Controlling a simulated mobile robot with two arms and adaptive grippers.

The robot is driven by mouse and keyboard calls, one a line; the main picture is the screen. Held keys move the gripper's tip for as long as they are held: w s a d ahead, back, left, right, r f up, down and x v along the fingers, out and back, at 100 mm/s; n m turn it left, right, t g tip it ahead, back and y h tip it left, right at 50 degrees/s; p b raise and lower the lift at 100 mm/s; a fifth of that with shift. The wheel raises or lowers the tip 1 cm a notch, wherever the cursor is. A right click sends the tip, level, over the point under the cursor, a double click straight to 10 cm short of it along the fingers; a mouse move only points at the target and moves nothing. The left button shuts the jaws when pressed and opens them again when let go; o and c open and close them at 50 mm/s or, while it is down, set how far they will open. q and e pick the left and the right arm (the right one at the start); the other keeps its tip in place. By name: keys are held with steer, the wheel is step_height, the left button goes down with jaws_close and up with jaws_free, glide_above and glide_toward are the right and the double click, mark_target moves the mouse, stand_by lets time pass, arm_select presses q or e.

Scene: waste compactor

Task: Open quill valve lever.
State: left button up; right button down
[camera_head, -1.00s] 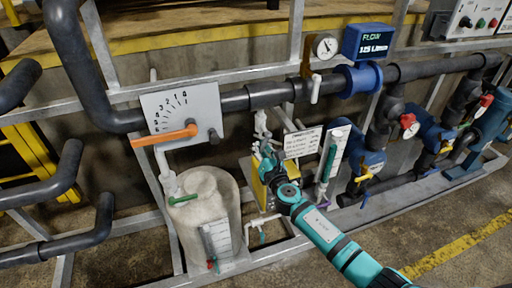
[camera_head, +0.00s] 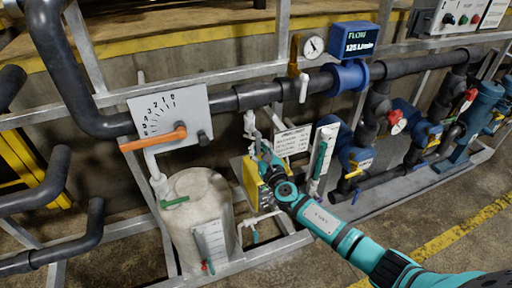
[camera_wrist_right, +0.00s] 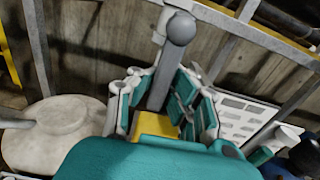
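My right gripper (camera_head: 262,148) is beside the white upright fitting (camera_head: 250,122) above the yellow pump (camera_head: 250,178) in the head view. In the right wrist view, the fingers of my right gripper (camera_wrist_right: 160,105) stand apart on both sides of a grey rod with a round end (camera_wrist_right: 178,28). I cannot tell whether they touch it, or whether this rod is the quill valve lever. A white lever (camera_head: 303,88) hangs from the dark pipe, above and to the right of the gripper. My left gripper is not in view.
An orange lever (camera_head: 153,140) lies across a scale plate (camera_head: 168,110). A pale tank (camera_head: 195,215) stands left of the pump. A label sign (camera_head: 293,141), a pressure gauge (camera_head: 313,46) and a blue flow meter (camera_head: 353,40) are close by. Grey frame bars (camera_head: 285,30) surround the pipes.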

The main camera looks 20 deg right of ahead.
steer(key=shift+s+f, duration=0.25)
steer(key=shift+f, duration=0.25)
steer(key=c, duration=1.8)
jaws_free()
steer(key=o, duration=0.5)
steer(key=shift+s+d+r, duration=0.1)
steer(key=shift+s+r, duration=0.25)
steer(key=shift+r, duration=0.05)
steer(key=shift+o, duration=0.2)
steer(key=shift+w, duration=0.15)
steer(key=s, duration=1.2)
steer(key=shift+d, duration=0.15)
steer(key=shift+w, duration=0.1)
